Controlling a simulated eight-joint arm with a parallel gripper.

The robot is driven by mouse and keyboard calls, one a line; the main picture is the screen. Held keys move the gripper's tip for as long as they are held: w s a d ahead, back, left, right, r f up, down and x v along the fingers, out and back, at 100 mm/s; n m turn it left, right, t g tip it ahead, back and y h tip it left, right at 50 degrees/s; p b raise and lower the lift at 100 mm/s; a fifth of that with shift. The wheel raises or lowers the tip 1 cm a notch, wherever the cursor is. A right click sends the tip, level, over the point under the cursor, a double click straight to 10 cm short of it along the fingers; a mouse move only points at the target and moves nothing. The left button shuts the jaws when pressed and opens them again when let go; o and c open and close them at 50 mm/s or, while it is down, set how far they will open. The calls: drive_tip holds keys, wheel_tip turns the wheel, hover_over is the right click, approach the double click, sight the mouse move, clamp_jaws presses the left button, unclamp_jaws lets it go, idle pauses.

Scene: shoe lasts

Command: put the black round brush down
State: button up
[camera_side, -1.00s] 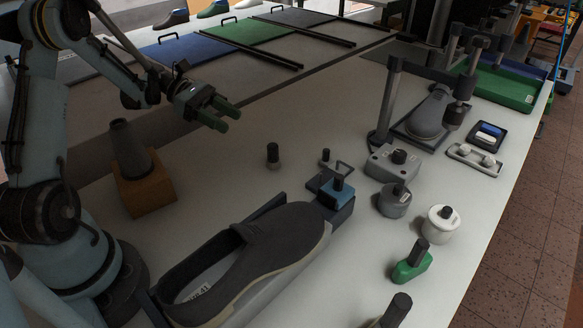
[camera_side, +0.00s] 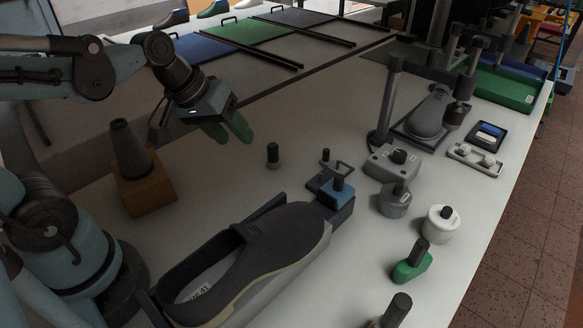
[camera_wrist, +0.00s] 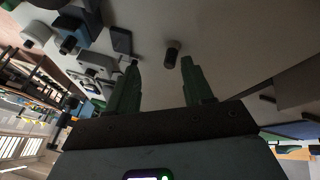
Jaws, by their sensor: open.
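A small dark round piece, which looks like the black round brush (camera_side: 272,155), stands upright on the white table behind the shoe. My gripper (camera_side: 229,132) hangs above the table, up and to the left of it in the side view, apart from it. Its two green fingers are spread with nothing between them. In the wrist view my gripper (camera_wrist: 160,63) also shows open, and the dark round piece (camera_wrist: 172,54) stands beyond the fingertips, clear of both. Its bristles cannot be made out.
A grey shoe (camera_side: 245,262) lies in front, with a blue block (camera_side: 337,193) at its toe. A dark cone on a wooden block (camera_side: 149,193) stands left. Several handled tools, including a green one (camera_side: 411,266), fill the right. Bare table surrounds the round piece.

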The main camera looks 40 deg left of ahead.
drive_tip(key=m, duration=0.1)
drive_tip(key=s+m+t+y, duration=0.1)
drive_tip(key=m, duration=0.1)
drive_tip(key=s+m, duration=0.1)
drive_tip(key=shift+d+r+m+t, duration=0.1)
drive_tip(key=shift+d+m+t, duration=0.2)
drive_tip(key=shift+m+t, duration=0.1)
idle(1.0)
